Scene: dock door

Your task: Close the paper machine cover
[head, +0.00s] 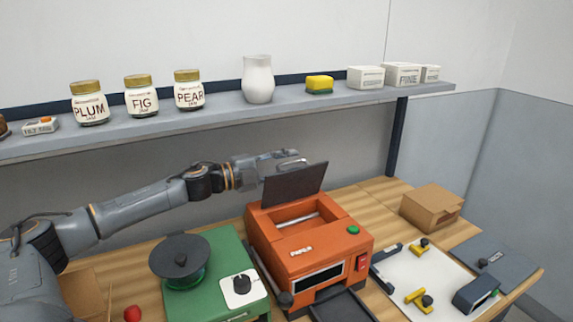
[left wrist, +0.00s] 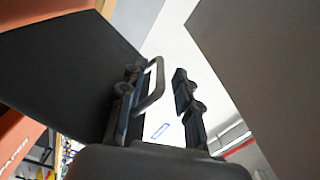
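The orange paper machine (head: 310,250) stands on the wooden bench. Its dark flat cover (head: 295,185) is raised, tilted up at the back of the machine's top opening. My left gripper (head: 290,161) is at the cover's upper edge, behind it as seen from the head. The cover also shows as a dark panel in the left wrist view (left wrist: 60,65), beside one finger. The fingers (left wrist: 162,100) are apart with nothing between them. I cannot tell whether a finger touches the cover. My right gripper is in neither view.
A green machine with a dark round top (head: 180,256) stands left of the paper machine. A shelf (head: 220,115) with jars, a vase, a sponge and boxes runs above. A cardboard box (head: 430,208) and a white board (head: 430,280) with yellow pieces lie to the right.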

